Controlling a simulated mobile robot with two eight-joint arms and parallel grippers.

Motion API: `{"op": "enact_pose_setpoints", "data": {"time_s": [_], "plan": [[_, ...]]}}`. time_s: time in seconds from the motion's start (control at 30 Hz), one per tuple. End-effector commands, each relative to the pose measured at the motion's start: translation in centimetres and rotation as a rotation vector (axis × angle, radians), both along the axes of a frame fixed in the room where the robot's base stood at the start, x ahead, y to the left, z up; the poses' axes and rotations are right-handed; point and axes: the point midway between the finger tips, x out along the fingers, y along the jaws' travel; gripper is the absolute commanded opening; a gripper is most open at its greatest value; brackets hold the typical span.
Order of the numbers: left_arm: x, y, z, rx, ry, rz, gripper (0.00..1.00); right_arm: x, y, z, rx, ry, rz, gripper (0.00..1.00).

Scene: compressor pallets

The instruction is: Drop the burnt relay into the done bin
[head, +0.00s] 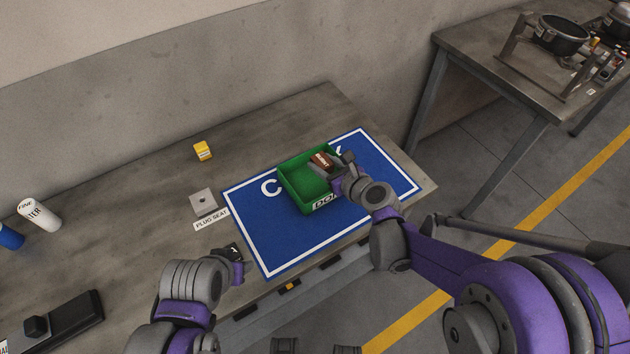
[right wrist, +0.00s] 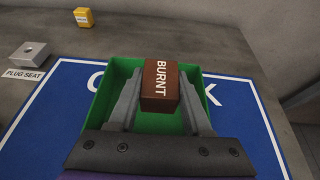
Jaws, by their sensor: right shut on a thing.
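The burnt relay is a brown block marked "BURNT" (head: 320,159), also large in the right wrist view (right wrist: 160,86). My right gripper (head: 332,166) is shut on it, with a finger on each side in the right wrist view (right wrist: 160,105). It holds the relay over the green done bin (head: 296,197), whose walls surround the fingers in the right wrist view (right wrist: 102,95). The height above the bin floor is hard to judge. My left gripper (head: 236,262) is low at the mat's left front; a small dark piece shows at its tip, and its jaws are unclear.
The bin stands on a blue mat (head: 262,235) with a white border. Left of it are a grey plug seat (head: 203,201) and a yellow block (head: 202,150). A white bottle (head: 38,213) and a black device (head: 65,325) lie farther left. Another table (head: 480,60) stands back right.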

Motion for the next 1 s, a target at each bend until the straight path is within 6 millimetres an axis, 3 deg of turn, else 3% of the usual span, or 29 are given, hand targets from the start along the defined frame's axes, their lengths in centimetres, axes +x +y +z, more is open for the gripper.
{"op": "enact_pose_setpoints", "data": {"time_s": [0.2, 0.53, 0.57, 0.6, 0.77, 1.0], "plan": [[-0.4, 0.0, -2.0, 0.000, 0.008, 0.000, 0.50, -0.1, 0.0, -2.8, 0.000, 0.001, 0.000, 0.00], [-0.5, 0.0, -2.1, 0.000, 0.009, 0.000, 0.50, 0.0, 0.0, -3.1, 0.001, 0.000, -0.001, 0.00], [-0.4, 0.0, -2.1, 0.000, 0.009, 0.000, 0.50, 0.0, 0.0, -3.1, 0.000, 0.000, -0.001, 0.51], [-0.4, 0.0, -2.1, 0.000, 0.009, 0.000, 0.50, 0.0, 0.0, -3.1, 0.000, 0.000, -0.001, 0.58], [-0.5, 0.0, -2.1, 0.000, 0.009, 0.000, 0.50, 0.0, -0.1, -3.1, 0.000, 0.000, -0.001, 0.84], [-0.5, 0.0, -2.1, 0.000, 0.009, 0.000, 0.50, 0.0, -0.1, -3.1, 0.000, 0.000, -0.001, 0.84]]}}
